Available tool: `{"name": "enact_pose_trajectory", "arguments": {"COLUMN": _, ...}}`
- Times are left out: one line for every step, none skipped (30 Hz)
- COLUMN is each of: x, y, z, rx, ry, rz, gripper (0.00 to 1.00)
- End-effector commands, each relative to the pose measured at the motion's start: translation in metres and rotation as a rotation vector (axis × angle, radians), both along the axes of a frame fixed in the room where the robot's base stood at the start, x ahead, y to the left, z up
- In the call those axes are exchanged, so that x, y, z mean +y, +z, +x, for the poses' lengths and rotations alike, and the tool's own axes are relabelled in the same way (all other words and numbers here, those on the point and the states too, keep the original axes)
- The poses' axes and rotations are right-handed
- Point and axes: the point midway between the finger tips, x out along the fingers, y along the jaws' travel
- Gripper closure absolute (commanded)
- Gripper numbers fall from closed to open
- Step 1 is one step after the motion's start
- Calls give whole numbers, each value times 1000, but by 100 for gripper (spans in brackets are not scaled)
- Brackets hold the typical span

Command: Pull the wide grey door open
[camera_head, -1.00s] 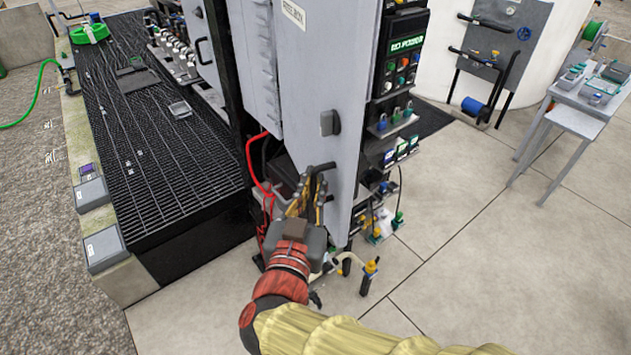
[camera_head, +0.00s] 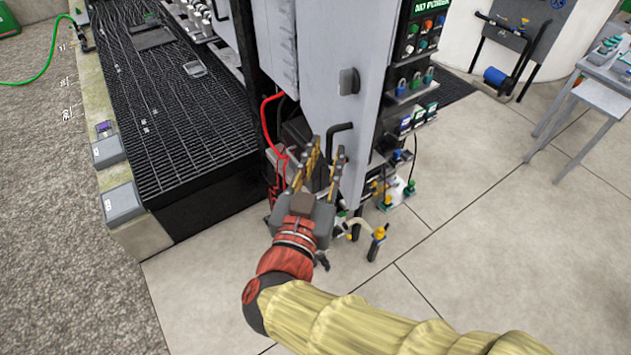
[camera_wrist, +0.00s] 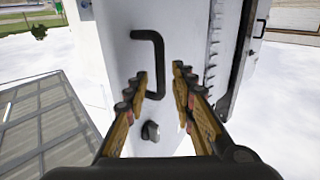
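The wide grey door (camera_head: 325,65) is the tall pale panel on the front of the cabinet in the head view. It fills the middle of the wrist view (camera_wrist: 115,35). Its black bar handle (camera_head: 338,128) sits low on it, below a dark knob. In the wrist view the handle (camera_wrist: 160,60) is upright, and its bar shows between my two fingertips. My gripper (camera_head: 329,147) is open in front of the door's lower part; it also shows in the wrist view (camera_wrist: 160,73). No finger is seen closed on the handle. I cannot tell the remaining depth to it.
Red cables (camera_head: 267,125) hang beside the door's lower left. Padlocks and small devices (camera_head: 412,85) line the cabinet side on the right. A yellow-topped tool (camera_head: 378,242) stands on the floor near my gripper. Tiled floor at right front is clear.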

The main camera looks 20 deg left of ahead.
Motion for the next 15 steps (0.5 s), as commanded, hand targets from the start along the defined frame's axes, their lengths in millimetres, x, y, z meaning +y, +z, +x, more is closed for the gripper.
{"name": "enact_pose_trajectory", "arguments": {"x": 1, "y": 0, "z": -11, "rx": 0, "ry": 7, "rz": 0, "gripper": 75}}
{"name": "enact_pose_trajectory", "arguments": {"x": 0, "y": 0, "z": -16, "rx": 1, "ry": 6, "rz": 0, "gripper": 75}}
{"name": "enact_pose_trajectory", "arguments": {"x": 0, "y": 0, "z": -23, "rx": 0, "ry": 7, "rz": 1, "gripper": 75}}
{"name": "enact_pose_trajectory", "arguments": {"x": 0, "y": 0, "z": -28, "rx": 0, "ry": 6, "rz": 1, "gripper": 75}}
{"name": "enact_pose_trajectory", "arguments": {"x": 0, "y": 0, "z": -33, "rx": 0, "ry": 6, "rz": 2, "gripper": 75}}
{"name": "enact_pose_trajectory", "arguments": {"x": -1, "y": 0, "z": -40, "rx": 0, "ry": 6, "rz": 1, "gripper": 75}}
{"name": "enact_pose_trajectory", "arguments": {"x": -2, "y": 0, "z": -45, "rx": 1, "ry": 6, "rz": 0, "gripper": 75}}
{"name": "enact_pose_trajectory", "arguments": {"x": -2, "y": 0, "z": -49, "rx": 0, "ry": 6, "rz": 0, "gripper": 75}}
{"name": "enact_pose_trajectory", "arguments": {"x": -2, "y": -1, "z": -55, "rx": 1, "ry": 6, "rz": 0, "gripper": 75}}
{"name": "enact_pose_trajectory", "arguments": {"x": -3, "y": 0, "z": -60, "rx": 0, "ry": 5, "rz": -1, "gripper": 75}}
{"name": "enact_pose_trajectory", "arguments": {"x": -3, "y": 0, "z": -64, "rx": 0, "ry": 5, "rz": -1, "gripper": 75}}
{"name": "enact_pose_trajectory", "arguments": {"x": -4, "y": -1, "z": -68, "rx": 1, "ry": 4, "rz": -1, "gripper": 75}}
{"name": "enact_pose_trajectory", "arguments": {"x": -4, "y": 0, "z": -72, "rx": 1, "ry": 5, "rz": 0, "gripper": 75}}
{"name": "enact_pose_trajectory", "arguments": {"x": -4, "y": 0, "z": -75, "rx": 0, "ry": 4, "rz": 0, "gripper": 75}}
{"name": "enact_pose_trajectory", "arguments": {"x": -5, "y": 0, "z": -78, "rx": 0, "ry": 3, "rz": 0, "gripper": 75}}
